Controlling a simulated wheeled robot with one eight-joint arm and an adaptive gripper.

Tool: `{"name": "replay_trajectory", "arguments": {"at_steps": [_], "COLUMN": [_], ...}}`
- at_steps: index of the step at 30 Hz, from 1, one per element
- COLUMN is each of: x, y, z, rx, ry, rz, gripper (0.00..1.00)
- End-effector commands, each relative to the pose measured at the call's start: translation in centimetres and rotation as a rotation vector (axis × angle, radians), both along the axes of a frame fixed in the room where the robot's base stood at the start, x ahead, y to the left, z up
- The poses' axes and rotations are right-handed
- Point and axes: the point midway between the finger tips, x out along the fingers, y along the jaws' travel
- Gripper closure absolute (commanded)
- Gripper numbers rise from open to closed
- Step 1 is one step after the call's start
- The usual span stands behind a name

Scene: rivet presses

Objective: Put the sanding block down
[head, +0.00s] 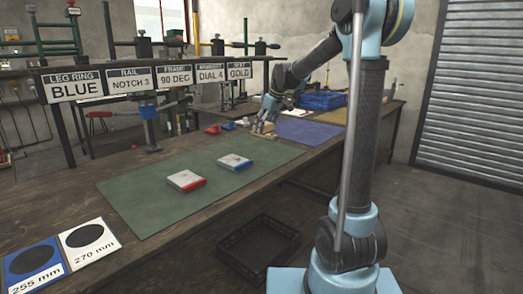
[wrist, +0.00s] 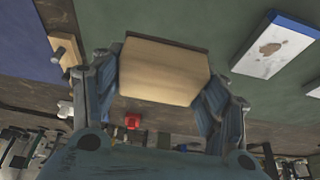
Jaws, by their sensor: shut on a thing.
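The sanding block (wrist: 163,72) is a pale wooden block with a dark strip along its far edge. In the wrist view it sits between the two fingers of my gripper (wrist: 155,90), which is shut on it. Below the block in that view lies the bench with its green mat (wrist: 190,20); whether the block touches the surface cannot be told. In the head view my gripper (head: 264,128) is low over the bench, near the far right end of the green mat (head: 140,204). The block is small and partly hidden there.
A white-topped blue block (head: 235,162) and a white-topped red block (head: 187,181) lie on the green mat. A blue mat (head: 310,132) and a blue crate (head: 323,100) are further right. A small red object (head: 213,130) lies behind the mat. The mat's middle has free room.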

Motion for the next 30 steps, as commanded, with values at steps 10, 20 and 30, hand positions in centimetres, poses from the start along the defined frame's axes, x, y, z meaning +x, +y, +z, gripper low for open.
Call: {"name": "replay_trajectory", "arguments": {"at_steps": [10,20,30], "x": [-0.4,-0.5,-0.5], "y": [1.4,1.8,1.8], "z": [-3.8,-6.5,-10.0], "rx": [0.000,0.000,0.000], "ry": [0.000,-0.001,-0.001], "rz": [0.017,0.022,0.022], "gripper": [0.67,0.67,0.67]}}
